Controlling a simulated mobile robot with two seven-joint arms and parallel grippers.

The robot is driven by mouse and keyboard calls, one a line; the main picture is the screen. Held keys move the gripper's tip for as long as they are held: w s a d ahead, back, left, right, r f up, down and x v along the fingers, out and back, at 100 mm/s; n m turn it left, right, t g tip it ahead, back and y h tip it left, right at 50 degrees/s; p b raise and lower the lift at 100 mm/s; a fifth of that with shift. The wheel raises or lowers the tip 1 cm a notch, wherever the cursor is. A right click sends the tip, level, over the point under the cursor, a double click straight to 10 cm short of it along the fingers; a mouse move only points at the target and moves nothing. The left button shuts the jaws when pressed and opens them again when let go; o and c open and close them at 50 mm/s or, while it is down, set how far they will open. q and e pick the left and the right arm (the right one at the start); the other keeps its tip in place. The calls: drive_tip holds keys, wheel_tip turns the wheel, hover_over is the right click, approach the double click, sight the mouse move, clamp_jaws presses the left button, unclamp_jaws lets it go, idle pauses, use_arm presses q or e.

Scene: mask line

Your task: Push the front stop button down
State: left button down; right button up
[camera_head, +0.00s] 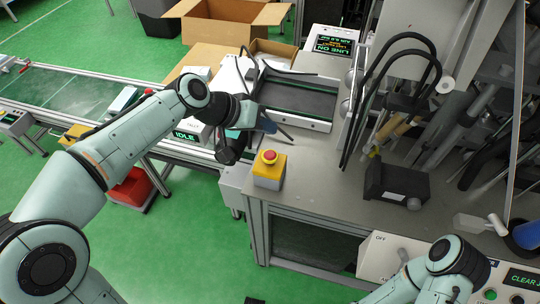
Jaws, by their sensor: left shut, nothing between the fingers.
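The front stop button (268,156) is a red round cap on a yellow box (268,176). The box stands at the front left corner of the grey machine table (325,185). My left arm reaches in from the left, and its gripper (284,134) is behind and slightly right of the button in the picture, apart from it. The left gripper is shut and empty, its dark narrow fingers pointing to the lower right. My right arm shows at the bottom right, but its gripper cannot be made out.
A black box-shaped device (396,183) stands on the table to the right. Black hoses (352,110) hang in the middle. A dark conveyor tray (300,100) lies behind the left gripper. An open cardboard box (220,28) is at the back. Green floor lies in front.

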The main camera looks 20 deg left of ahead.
use_arm(q)
drive_tip(key=b, duration=0.4)
hover_over(266, 155)
wheel_tip(266, 155, down, 5)
drive_tip(key=shift+f, duration=0.2)
drive_tip(key=shift+f+b, duration=0.35)
drive_tip(key=shift+f, duration=0.2)
drive_tip(key=shift+f, duration=0.1)
idle(1.0)
drive_tip(key=shift+f+b, duration=0.3)
drive_tip(key=shift+b, duration=0.05)
drive_tip(key=shift+f+b, duration=0.4)
drive_tip(key=shift+f, duration=0.05)
idle(0.5)
drive_tip(key=shift+r, duration=0.15)
drive_tip(key=shift+r+p, duration=0.7)
